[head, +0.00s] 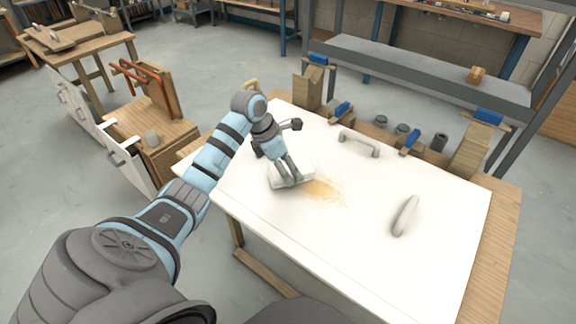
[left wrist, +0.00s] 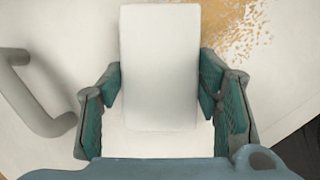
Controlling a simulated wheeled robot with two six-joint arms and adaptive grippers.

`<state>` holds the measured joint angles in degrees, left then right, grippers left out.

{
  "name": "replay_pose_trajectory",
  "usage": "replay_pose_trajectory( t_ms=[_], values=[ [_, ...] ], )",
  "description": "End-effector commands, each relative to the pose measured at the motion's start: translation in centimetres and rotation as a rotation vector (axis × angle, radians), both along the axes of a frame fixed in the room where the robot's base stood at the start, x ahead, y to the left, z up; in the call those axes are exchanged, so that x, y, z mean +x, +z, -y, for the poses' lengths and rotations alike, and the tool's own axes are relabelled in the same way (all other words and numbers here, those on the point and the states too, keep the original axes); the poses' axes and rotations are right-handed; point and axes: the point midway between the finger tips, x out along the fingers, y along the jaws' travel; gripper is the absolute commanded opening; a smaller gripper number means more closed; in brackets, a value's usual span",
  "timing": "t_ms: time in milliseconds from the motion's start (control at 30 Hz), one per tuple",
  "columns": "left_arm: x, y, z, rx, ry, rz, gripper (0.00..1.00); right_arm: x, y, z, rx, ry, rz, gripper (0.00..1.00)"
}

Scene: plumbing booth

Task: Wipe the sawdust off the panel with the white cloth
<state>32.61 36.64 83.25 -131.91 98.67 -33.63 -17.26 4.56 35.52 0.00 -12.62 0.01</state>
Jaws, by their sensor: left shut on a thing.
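The white panel (head: 440,253) lies flat on a wooden bench. My left gripper (head: 289,177) is shut on the folded white cloth (head: 278,181), which rests on or just over the panel. In the left wrist view the cloth (left wrist: 160,60) shows as a pale block between the green finger pads of the left gripper (left wrist: 163,105). Tan sawdust (head: 324,190) lies on the panel just right of the cloth. In the left wrist view the sawdust (left wrist: 225,28) is beyond and to the right of the cloth. My right gripper is not in view.
Two grey handles stand on the panel, one at the back (head: 359,143) and one at the right (head: 405,215). Blue-topped clamps (head: 487,118) and small dark fittings (head: 402,128) line the back edge. A wooden cabinet (head: 150,125) stands left.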

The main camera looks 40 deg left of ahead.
Motion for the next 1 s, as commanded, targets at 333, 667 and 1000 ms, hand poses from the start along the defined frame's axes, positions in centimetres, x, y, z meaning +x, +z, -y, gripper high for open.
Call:
replay_pose_trajectory(
  t_ms=[333,667,1000],
  values=[
    [0.0,-0.8,0.0,0.0,0.0,0.0,0.35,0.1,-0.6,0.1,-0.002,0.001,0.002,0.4],
    [0.0,-1.5,0.0,0.0,0.0,0.0,0.35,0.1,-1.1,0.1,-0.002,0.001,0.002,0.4],
    [0.0,-1.2,1.5,-0.001,-0.004,0.0,0.35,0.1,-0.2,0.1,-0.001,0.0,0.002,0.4]
  ],
)
